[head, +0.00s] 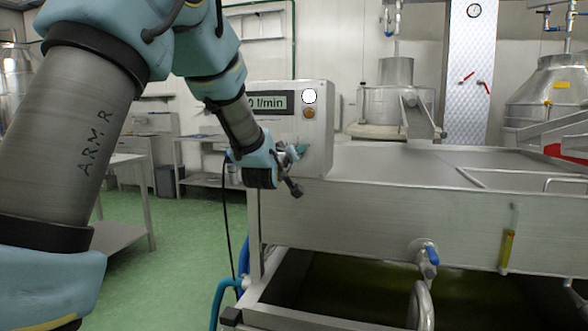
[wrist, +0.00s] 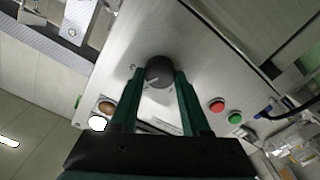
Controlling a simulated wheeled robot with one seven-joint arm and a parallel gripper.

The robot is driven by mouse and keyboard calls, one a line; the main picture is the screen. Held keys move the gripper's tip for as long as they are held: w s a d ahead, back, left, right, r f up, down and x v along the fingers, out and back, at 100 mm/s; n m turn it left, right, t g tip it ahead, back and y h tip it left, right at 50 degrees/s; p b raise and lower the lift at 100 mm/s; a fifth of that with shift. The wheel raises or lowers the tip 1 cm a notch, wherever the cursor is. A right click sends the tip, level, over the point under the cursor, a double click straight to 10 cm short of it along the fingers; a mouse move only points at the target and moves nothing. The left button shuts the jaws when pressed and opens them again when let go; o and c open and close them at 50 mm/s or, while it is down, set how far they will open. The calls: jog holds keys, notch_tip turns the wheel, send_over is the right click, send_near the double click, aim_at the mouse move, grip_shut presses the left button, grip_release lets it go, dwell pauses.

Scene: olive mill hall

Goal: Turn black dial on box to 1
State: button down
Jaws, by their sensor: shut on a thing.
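The black dial (wrist: 160,72) sits on the metal face of the box in the wrist view. A pale mark shows on its lower part; the scale around it is too small to read. My gripper (wrist: 158,86) has one green finger on each side of the dial and is shut on it. In the head view, the box (head: 319,135) stands on a steel tank, and its display (head: 268,102) reads "0 l/min", partly covered by my arm. My gripper (head: 291,160) is at the lower front of the box there, and the dial is hidden.
A red button (wrist: 217,105) and a green button (wrist: 235,118) sit right of my fingers; an orange-brown round part (wrist: 105,107) sits left. The steel tank (head: 400,205) with a blue-handled valve (head: 431,256) extends right. Green floor (head: 178,250) is open at left.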

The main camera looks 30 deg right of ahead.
jog(key=n+b, duration=0.5)
jog(key=b, duration=0.1)
jog(key=n+b, duration=1.2)
jog(key=shift+f, duration=0.25)
jog(key=shift+c, duration=1.9)
grip_release()
jog(key=shift+r, duration=0.1)
jog(key=b+v, duration=0.1)
jog(key=v, duration=0.9)
jog(key=shift+s+a, duration=0.3)
